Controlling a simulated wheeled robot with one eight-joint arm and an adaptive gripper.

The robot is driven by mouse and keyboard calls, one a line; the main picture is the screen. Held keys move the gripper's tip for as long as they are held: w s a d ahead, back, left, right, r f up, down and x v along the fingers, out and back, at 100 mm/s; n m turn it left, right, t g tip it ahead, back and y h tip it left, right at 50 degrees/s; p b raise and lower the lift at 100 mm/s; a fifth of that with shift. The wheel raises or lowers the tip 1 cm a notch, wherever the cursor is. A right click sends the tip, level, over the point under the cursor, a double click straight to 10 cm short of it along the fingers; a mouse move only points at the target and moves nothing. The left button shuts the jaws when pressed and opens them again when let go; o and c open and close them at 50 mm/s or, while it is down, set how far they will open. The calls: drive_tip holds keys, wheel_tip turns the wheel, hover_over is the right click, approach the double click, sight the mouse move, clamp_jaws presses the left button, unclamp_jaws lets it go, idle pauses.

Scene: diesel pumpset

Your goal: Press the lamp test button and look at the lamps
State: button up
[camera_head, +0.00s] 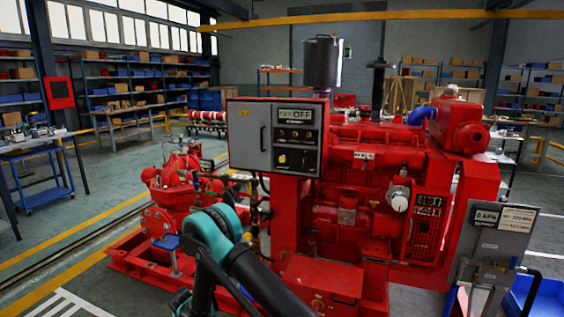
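The grey control box (250,140) is mounted on the red diesel pumpset (350,230), near the middle of the view. Its black panel (298,138) carries a display (295,115) that reads OFF and a row of small lamps or buttons (295,134). A yellow switch (283,158) sits below that row. The lamp test button cannot be told apart at this size, and no lamp is clearly lit. My teal and black arm rises at the bottom centre, below the control box and apart from it. My gripper cannot be made out.
A grey plate with a pressure label (487,218) stands at the right front, beside a blue bin (535,297). The red pump (170,215) and its base fill the left front. A workbench (35,145) stands at far left. The floor between is clear.

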clamp_jaws()
idle(0.7)
idle(0.4)
